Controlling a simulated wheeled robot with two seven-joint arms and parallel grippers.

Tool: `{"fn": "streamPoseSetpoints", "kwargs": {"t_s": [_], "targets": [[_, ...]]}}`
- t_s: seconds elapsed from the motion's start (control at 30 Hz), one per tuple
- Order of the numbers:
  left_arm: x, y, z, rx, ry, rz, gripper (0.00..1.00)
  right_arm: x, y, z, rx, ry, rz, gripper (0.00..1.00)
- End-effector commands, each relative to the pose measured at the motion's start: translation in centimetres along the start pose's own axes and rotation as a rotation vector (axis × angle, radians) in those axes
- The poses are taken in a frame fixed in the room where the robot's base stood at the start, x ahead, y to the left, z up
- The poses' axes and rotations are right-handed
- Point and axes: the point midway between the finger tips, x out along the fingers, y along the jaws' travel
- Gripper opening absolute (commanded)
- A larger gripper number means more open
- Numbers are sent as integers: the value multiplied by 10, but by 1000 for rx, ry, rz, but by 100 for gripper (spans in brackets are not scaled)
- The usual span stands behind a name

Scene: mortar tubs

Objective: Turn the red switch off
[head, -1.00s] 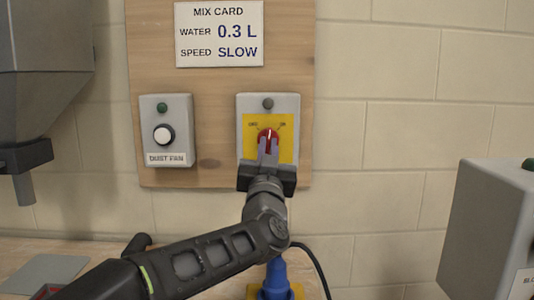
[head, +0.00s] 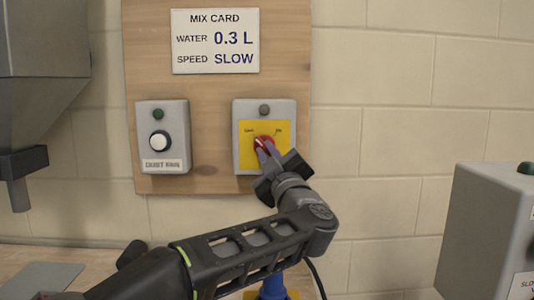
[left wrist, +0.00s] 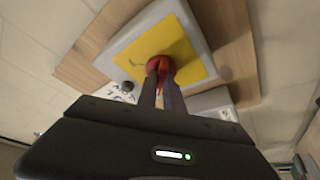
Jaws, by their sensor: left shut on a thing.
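The red switch (head: 264,140) is a round knob on a yellow plate (head: 247,153) of a grey box, on a wooden board. Small labels stand at the plate's upper left and upper right; the right one seems to read ON. My left gripper (head: 267,150) is shut on the knob from the front and rolled, its fingers slanting up to the left. The left wrist view shows both fingers (left wrist: 161,80) on the red knob (left wrist: 163,65). The fingers hide part of the knob, so its exact pointing is hard to see. The box's lamp (head: 264,109) is dark grey. My right gripper is not in view.
A second grey box (head: 164,125) labelled DUST FAN, with a white button and green lamp, is to the left. A MIX CARD sign (head: 215,41) hangs above. A grey hopper (head: 40,90) is at far left, a grey box (head: 487,235) at right.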

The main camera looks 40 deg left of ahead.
Motion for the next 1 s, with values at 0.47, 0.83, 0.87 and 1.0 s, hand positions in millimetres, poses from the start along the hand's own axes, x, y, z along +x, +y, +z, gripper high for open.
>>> {"fn": "streamPoseSetpoints", "kwargs": {"t_s": [0.47, 0.83, 0.87, 1.0], "targets": [[0, 0, 1, -74, -2, -32, 0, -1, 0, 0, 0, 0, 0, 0], [0, 0, 0, -73, -1, -31, 25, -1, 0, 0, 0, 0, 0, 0], [0, 0, 0, -73, -1, -31, 27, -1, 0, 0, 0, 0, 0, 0], [0, 1, 0, -73, 0, -30, 33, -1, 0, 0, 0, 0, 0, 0]]}}
